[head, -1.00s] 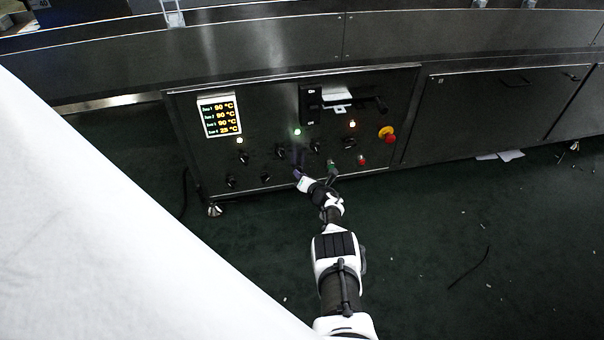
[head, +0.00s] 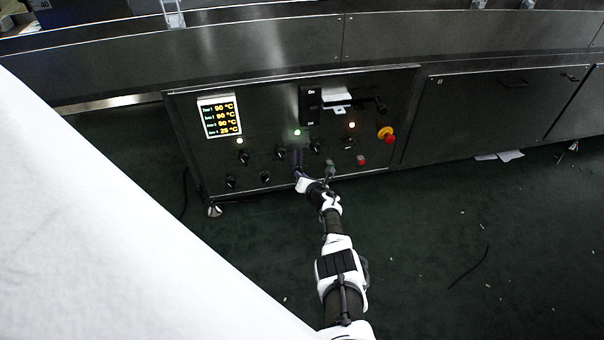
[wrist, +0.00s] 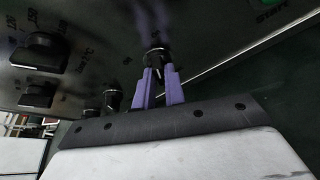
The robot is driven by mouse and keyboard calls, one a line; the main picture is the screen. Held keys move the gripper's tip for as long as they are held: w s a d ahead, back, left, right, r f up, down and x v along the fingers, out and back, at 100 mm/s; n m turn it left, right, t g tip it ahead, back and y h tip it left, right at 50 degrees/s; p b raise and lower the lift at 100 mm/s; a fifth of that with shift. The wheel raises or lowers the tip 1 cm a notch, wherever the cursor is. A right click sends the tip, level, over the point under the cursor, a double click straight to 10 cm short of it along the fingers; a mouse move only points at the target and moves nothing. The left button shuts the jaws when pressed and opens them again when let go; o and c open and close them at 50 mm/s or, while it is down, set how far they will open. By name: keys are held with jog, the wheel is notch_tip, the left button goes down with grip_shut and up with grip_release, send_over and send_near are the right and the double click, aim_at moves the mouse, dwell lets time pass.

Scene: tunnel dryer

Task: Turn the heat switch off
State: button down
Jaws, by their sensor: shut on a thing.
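The dark control panel (head: 215,165) carries several black rotary knobs, one of them a knob (head: 280,153) left of my gripper. My gripper (head: 299,170) is at the panel's lower middle. In the wrist view its two purple fingers (wrist: 158,72) are shut on a black knob (wrist: 157,56), one finger on each side. The fingers partly cover this knob, and its label cannot be read, so I cannot tell from lettering whether it is the heat switch.
More black knobs (wrist: 40,50) sit left in the wrist view. The green floor (head: 430,240) is open at right.

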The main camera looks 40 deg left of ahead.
jog(key=shift+s+a+r+n+t+h+p, duration=0.1)
jog(key=shift+a+n+t+h+p, duration=0.15)
jog(key=shift+n+t+h, duration=1)
jog(key=shift+s+a+r+n+t+h+p, duration=0.25)
jog(key=shift+n+t, duration=0.35)
jog(key=shift+n, duration=1.4)
jog(key=shift+w+a+f+n+t+h+p, duration=0.25)
jog(key=shift+n+t+h, duration=0.55)
jog(key=shift+n, duration=0.85)
jog(key=shift+s+d+r+t, duration=0.15)
jog(key=shift+s+d+t, duration=0.05)
jog(key=shift+t, duration=0.05)
jog(key=c, duration=1.6)
grip_release()
jog(key=shift+o, duration=0.7)
jog(key=shift+w+d, duration=0.15)
jog(key=shift+w, duration=0.05)
